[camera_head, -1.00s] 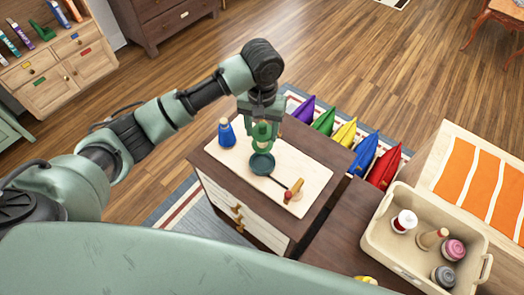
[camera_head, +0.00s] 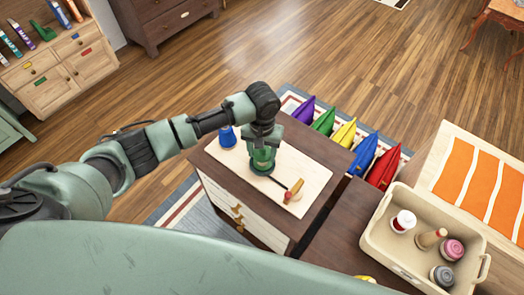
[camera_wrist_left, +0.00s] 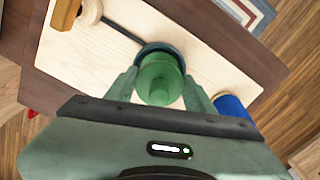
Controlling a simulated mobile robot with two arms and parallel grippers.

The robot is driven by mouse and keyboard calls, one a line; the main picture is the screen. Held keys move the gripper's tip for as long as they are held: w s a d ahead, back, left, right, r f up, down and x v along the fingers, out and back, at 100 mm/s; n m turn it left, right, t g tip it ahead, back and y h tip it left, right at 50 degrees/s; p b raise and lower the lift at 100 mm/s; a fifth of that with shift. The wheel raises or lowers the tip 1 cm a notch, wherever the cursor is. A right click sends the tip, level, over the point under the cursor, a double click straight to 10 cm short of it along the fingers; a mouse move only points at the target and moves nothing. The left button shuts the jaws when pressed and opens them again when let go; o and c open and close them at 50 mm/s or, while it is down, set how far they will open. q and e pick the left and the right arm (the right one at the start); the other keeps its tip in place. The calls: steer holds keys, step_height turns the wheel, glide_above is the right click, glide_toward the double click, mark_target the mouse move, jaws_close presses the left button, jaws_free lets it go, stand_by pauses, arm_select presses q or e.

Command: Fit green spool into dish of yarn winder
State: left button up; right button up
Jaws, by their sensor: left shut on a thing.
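My left gripper (camera_head: 263,160) points down over the yarn winder's pale board (camera_head: 312,178) and is shut on the green spool (camera_head: 262,154). In the left wrist view the green spool (camera_wrist_left: 160,78) stands between my two fingers, over the dark dish (camera_wrist_left: 156,48). The dish (camera_head: 262,170) shows only as a rim below the spool. I cannot tell whether the spool rests on the dish bottom. A dark bar runs from the dish to a wooden post with a handle (camera_head: 294,192). My right gripper is not in view.
A blue spool (camera_head: 227,136) stands on the board's far left corner, close beside my left gripper. A beige bin (camera_head: 385,240) with several spools stands at the right. Coloured cushions (camera_head: 365,155) lie behind the cabinet. The board's right part is mostly clear.

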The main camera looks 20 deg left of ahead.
arm_select(q)
steer(key=shift+f, duration=0.1)
steer(key=o, duration=1.4)
step_height(320, 180, up, 12)
steer(key=shift+b, duration=0.4)
